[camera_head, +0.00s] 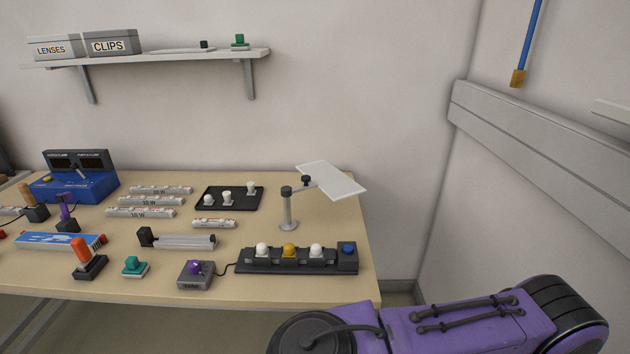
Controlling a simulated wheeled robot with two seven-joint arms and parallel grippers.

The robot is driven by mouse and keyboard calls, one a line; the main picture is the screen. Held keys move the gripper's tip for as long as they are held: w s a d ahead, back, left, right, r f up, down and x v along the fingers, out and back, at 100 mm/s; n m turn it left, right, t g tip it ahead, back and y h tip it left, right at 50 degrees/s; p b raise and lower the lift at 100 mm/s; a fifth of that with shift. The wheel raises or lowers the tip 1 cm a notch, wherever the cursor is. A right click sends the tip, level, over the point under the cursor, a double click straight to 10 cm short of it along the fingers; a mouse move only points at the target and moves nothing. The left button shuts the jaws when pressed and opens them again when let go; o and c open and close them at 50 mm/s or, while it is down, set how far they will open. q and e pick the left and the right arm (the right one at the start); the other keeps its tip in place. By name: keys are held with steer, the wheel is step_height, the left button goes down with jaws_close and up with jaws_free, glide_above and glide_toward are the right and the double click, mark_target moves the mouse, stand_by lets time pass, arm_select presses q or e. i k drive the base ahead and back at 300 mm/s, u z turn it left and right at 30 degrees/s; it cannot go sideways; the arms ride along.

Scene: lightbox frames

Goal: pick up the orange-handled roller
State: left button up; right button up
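The orange-handled roller (82,251) stands near the front left of the table, its orange handle pointing up and leaning slightly left from a dark base. Nothing touches its handle. Neither of my grippers shows in this view. A purple and black link of one of my arms crosses the lower right, in front of the table's right corner, well apart from the roller.
A purple-handled tool (66,211) and a brown-handled tool (30,203) stand behind. A shelf (160,58) hangs above.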

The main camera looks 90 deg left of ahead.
mark_target(89, 259)
steer(key=u, duration=2.6)
